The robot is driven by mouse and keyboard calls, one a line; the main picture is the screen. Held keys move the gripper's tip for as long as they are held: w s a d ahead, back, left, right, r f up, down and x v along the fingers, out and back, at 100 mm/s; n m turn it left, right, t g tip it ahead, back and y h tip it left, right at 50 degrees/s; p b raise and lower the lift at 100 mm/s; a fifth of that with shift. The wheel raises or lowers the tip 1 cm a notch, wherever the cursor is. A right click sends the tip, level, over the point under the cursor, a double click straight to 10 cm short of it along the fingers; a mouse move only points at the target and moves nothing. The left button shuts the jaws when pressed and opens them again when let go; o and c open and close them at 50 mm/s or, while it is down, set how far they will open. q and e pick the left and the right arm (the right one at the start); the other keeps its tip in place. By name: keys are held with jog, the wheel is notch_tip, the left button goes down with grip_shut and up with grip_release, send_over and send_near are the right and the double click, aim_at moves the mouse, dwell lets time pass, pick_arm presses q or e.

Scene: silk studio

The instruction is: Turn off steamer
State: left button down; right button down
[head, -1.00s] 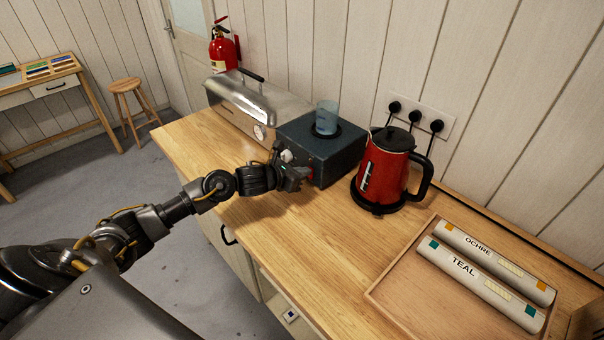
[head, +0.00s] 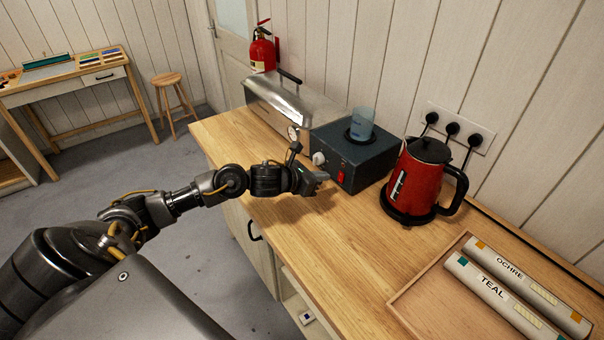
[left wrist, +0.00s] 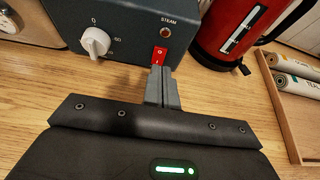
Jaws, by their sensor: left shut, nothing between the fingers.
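The steamer's dark blue-grey control box (head: 352,152) stands on the wooden counter beside the long metal steamer chest (head: 288,100). Its front has a red rocker switch (head: 341,177), a white dial (head: 318,158) and a lamp marked STEAM. In the left wrist view the switch (left wrist: 160,55) is upright, right of the dial (left wrist: 96,42) and below the lamp (left wrist: 166,32), which looks dull reddish. My left gripper (head: 324,178) is shut and empty, just in front of the switch. Its fingertips (left wrist: 160,74) appear just below the switch, with a small gap in the head view. My right gripper is out of view.
A glass of bluish liquid (head: 362,124) sits on the box. A red kettle (head: 418,180) stands close to its right. A tray (head: 410,302) holds rolls marked OCHRE and TEAL. Bare counter (head: 300,235) lies in front of the box.

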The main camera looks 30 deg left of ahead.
pick_arm(q)
jog(key=s+a+r+b, duration=0.1)
jog(key=s+a+r, duration=0.1)
jog(key=s+r, duration=0.3)
jog(key=shift+s+a+r+b, duration=0.15)
jog(key=shift+s+r+b, duration=0.25)
jog(key=shift+s, duration=0.25)
jog(key=shift+w+f, duration=0.1)
